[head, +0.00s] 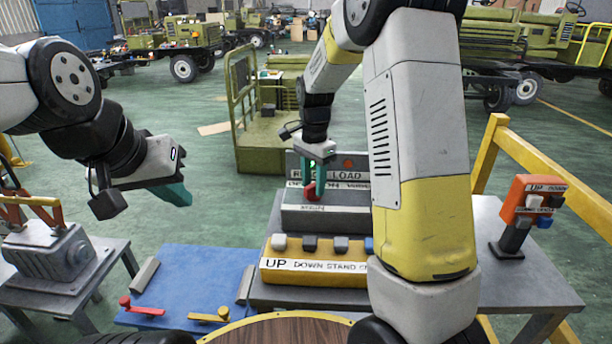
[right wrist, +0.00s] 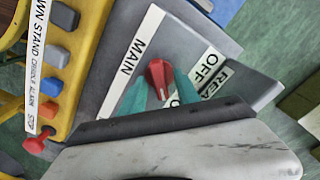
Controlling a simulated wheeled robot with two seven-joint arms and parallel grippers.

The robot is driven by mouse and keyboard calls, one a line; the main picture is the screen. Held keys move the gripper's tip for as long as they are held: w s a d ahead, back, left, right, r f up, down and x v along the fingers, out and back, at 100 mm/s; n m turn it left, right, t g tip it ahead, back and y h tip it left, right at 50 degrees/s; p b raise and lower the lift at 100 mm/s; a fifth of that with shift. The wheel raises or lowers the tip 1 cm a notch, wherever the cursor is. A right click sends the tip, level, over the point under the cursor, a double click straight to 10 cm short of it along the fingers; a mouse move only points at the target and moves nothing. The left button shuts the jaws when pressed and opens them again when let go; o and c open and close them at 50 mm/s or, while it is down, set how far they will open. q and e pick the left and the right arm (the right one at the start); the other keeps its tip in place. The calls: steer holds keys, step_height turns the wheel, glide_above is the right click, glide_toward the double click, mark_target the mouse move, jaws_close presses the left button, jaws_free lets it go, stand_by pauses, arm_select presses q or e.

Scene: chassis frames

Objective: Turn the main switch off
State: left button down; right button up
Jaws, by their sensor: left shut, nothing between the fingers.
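The main switch is a red knob (right wrist: 158,76) on a grey panel, beside the white labels MAIN and OFF in the right wrist view. In the head view the red knob (head: 310,191) shows low between the teal fingers of my right gripper (head: 319,178). In the right wrist view the fingers (right wrist: 160,92) stand on both sides of the knob, very close to it. Whether they press on it is not clear. My left gripper (head: 176,192) is shut and empty, above the floor at the left.
A yellow button box (head: 330,272) stands in front of the grey panel. An orange button box (head: 528,205) stands at the right of the table. A blue board (head: 190,285) with red and yellow levers lies at the left.

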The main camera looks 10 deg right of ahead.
jaws_close()
steer(key=shift+n, duration=0.3)
steer(key=n, duration=0.3)
steer(key=shift+n, duration=0.3)
steer(key=n, duration=0.4)
steer(key=shift+n, duration=0.3)
steer(key=n, duration=0.4)
steer(key=shift+n, duration=2.5)
steer(key=shift+o, duration=0.2)
jaws_free()
